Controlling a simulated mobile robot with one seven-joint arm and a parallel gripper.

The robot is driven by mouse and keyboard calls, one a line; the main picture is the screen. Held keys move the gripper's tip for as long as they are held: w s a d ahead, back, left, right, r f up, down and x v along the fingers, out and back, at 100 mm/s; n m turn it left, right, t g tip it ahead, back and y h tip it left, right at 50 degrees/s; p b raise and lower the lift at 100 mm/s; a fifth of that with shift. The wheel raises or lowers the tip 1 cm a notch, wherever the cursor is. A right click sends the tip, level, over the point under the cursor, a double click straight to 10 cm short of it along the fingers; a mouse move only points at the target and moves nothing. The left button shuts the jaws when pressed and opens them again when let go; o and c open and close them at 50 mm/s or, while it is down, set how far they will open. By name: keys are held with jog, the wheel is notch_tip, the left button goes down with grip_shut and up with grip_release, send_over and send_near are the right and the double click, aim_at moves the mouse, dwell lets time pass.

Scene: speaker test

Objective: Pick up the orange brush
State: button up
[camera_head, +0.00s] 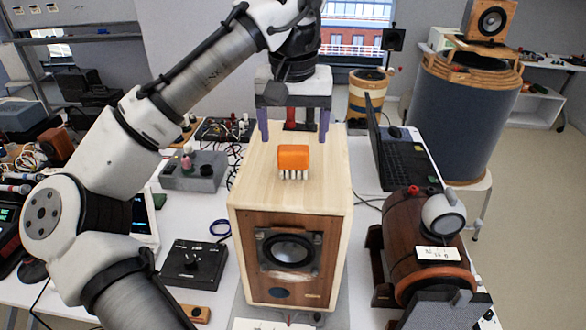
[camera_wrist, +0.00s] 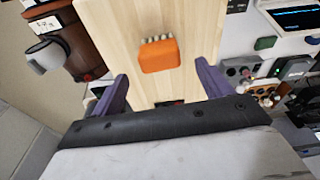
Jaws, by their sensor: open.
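The orange brush (camera_head: 293,160) has a small block body with pale bristles pointing down. It stands on the wooden top of a speaker box (camera_head: 250,190). In the wrist view the brush (camera_wrist: 160,56) lies ahead of the fingers and between their lines, its bristles toward the top of the picture. My gripper (camera_head: 295,138) is open, with two purple fingers pointing down over the rear part of the box top, behind the brush. In the wrist view my gripper (camera_wrist: 163,85) is empty and its fingers are wide apart, not touching the brush.
A black laptop (camera_head: 400,155) stands right of the box, and a wooden barrel-shaped device (camera_head: 420,245) is at front right. A black control box (camera_head: 193,264) and a grey box (camera_head: 194,171) are on the left. The box top around the brush is bare.

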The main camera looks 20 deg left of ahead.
aim_at(293, 147)
jog(key=shift+w+a+f+b, duration=0.1)
jog(key=shift+w+f+b, duration=0.05)
jog(key=shift+f+b, duration=1.45)
jog(key=shift+w+f+b, duration=0.15)
jog(key=shift+f+b, duration=1.45)
jog(key=shift+r, duration=0.1)
jog(key=c, duration=1.1)
jog(key=shift+o, duration=0.2)
